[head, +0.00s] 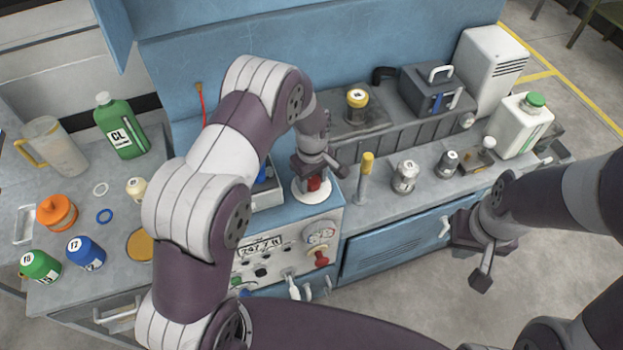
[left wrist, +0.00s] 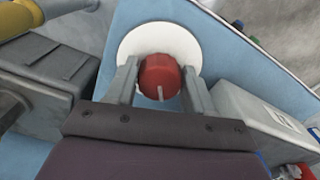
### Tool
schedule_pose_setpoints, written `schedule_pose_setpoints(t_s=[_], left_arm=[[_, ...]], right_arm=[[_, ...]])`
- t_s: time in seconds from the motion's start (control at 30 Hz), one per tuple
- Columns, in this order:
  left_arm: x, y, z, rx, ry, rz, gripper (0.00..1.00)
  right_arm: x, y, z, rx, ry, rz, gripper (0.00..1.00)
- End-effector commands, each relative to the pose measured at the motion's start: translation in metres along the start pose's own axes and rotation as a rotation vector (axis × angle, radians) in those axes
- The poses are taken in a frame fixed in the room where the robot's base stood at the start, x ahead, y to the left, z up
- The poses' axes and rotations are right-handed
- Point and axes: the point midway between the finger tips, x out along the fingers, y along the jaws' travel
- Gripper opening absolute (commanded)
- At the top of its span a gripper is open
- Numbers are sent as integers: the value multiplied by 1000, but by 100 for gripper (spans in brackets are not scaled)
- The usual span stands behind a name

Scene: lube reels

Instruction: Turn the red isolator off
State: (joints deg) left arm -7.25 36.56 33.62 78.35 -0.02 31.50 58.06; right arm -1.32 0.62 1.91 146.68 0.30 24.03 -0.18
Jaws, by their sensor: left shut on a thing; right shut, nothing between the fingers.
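The red isolator (head: 314,184) is a red knob on a round white plate (head: 308,196) on the blue console top. In the left wrist view the red knob (left wrist: 160,77) shows a pale mark near its lower edge, with the white plate (left wrist: 146,38) behind it. My left gripper (head: 316,176) reaches down over the knob. Its two fingers (left wrist: 157,88) stand on either side of the knob and are shut on it. My right gripper (head: 482,262) is shut and empty, over the floor in front of the blue cabinet at the right.
The console front has a display (head: 260,247), a gauge (head: 320,233) and a second red knob (head: 321,257). A yellow-topped post (head: 366,168) stands right of the isolator. Bottles, including a green one (head: 121,127), stand on the left bench. Floor at the lower right is clear.

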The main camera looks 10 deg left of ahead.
Motion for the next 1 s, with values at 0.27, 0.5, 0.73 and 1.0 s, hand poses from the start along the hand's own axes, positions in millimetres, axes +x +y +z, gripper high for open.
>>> schedule_pose_setpoints(t_s=[0.27,0.5,0.73,1.0], left_arm=[[-1,1,0,-159,0,2,22],[-1,2,0,-229,0,2,22],[-1,2,0,-247,0,2,21],[-1,2,0,-247,0,2,21]], right_arm=[[3,0,0,0,0,0,0],[4,0,0,0,0,0,0],[4,0,0,0,0,0,0],[4,0,0,0,0,0,0]])
